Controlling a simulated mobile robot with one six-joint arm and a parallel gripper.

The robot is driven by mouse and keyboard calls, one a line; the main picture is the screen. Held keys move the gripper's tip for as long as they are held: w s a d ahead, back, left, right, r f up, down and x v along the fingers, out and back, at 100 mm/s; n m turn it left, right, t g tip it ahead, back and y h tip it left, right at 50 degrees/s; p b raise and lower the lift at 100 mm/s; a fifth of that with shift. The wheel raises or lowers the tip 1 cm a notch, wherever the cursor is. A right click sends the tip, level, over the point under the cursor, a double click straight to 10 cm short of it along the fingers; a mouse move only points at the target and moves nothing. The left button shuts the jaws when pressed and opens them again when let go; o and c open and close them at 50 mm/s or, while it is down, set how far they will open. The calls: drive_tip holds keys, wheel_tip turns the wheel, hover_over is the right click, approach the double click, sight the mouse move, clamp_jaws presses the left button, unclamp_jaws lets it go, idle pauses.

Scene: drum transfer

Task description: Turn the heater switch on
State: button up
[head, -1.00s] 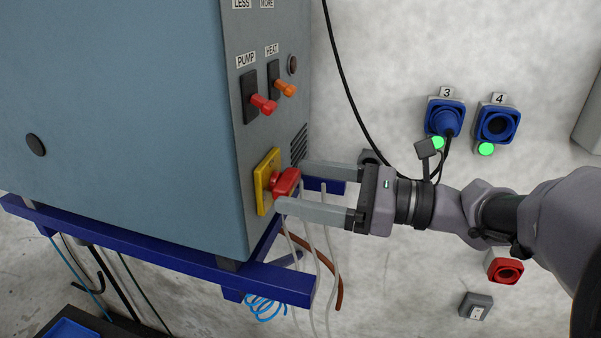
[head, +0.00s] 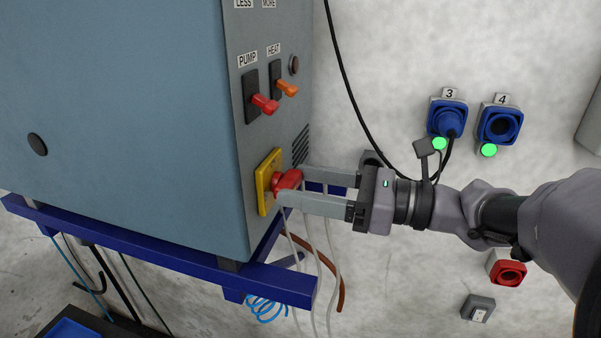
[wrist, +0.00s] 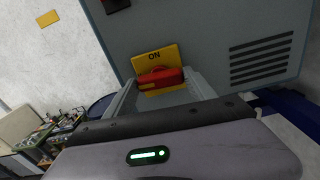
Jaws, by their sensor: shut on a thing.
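The orange-handled switch (head: 288,89) under the HEAT label sits on the grey side panel of the blue cabinet (head: 150,110). The red-handled PUMP switch (head: 264,104) is to its left. Lower on the panel, a red rotary handle (head: 289,181) sits on a yellow plate (head: 266,190). The wrist view shows the red handle (wrist: 158,78) lying crosswise below the word ON on the yellow plate (wrist: 152,60). My gripper (head: 291,184) is shut on the red handle, one finger on each side. It is well below the HEAT switch.
Vent slots (head: 300,145) lie beside the yellow plate. A blue frame (head: 170,246) carries the cabinet. Hoses hang below my gripper. A black cable runs down the wall to blue socket 3 (head: 446,118), next to blue socket 4 (head: 499,125).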

drive_tip(key=m+b, duration=0.1)
drive_tip(key=m, duration=0.7)
drive_tip(key=shift+w+m+p, duration=0.1)
drive_tip(key=shift+m+p, duration=0.2)
drive_tip(key=shift+m, duration=0.1)
drive_tip(key=m+p, duration=0.2)
drive_tip(key=m, duration=0.2)
drive_tip(key=shift+m+p, duration=1.2)
drive_tip(key=shift+m, duration=0.9)
drive_tip(key=shift+f, duration=0.15)
drive_tip(key=o, duration=1.4)
